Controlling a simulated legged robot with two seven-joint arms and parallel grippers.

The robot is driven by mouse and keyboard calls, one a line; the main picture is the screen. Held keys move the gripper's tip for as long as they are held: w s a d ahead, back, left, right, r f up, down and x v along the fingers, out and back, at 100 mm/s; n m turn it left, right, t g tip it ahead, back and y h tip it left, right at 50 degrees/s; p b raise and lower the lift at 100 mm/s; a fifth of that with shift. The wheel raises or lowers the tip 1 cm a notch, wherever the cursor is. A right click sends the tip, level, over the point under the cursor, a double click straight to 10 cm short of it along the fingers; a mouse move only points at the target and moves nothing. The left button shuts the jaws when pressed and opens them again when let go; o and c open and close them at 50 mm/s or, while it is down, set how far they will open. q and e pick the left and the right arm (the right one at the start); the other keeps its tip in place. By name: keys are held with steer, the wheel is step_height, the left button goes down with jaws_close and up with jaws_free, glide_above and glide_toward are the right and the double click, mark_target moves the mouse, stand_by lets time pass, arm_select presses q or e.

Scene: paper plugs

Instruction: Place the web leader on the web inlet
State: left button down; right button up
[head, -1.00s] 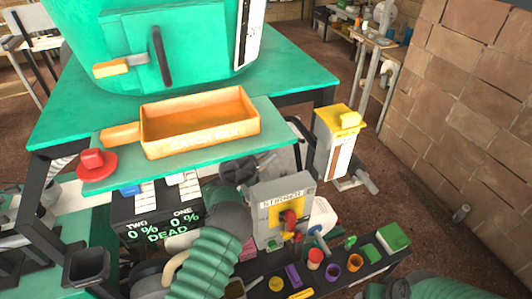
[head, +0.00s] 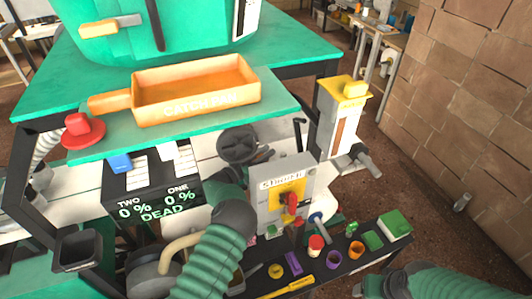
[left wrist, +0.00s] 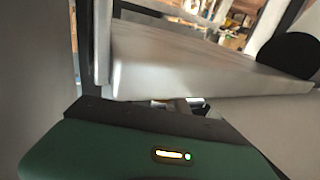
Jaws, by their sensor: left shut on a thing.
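My left gripper (head: 238,145) is below the front edge of the green table, under the orange pan. Its dark wrist end shows in the head view, but its fingertips are hidden. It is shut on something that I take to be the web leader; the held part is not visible. In the left wrist view a pale flat slab (left wrist: 200,68) lies just beyond the green gripper housing (left wrist: 150,150). I cannot tell whether this slab is the leader or the machine. White surfaces (head: 285,133) show beside the wrist; I cannot pick out the web inlet. My right gripper is not clearly visible.
An orange catch pan (head: 197,92) and a red knob (head: 82,130) sit on the green table. A grey stroke box (head: 285,190) with a red lever stands right of my left arm. A dark tray (head: 325,277) holds several small coloured parts. A yellow-topped post (head: 340,110) stands farther right.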

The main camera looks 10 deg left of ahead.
arm_select(q)
steer(key=shift+d+f, duration=0.15)
steer(key=shift+d+f, duration=0.1)
steer(key=shift+f, duration=0.15)
steer(key=shift+f+b, duration=0.1)
steer(key=shift+b, duration=0.25)
steer(key=c, duration=1.3)
jaws_free()
steer(key=shift+o, duration=0.2)
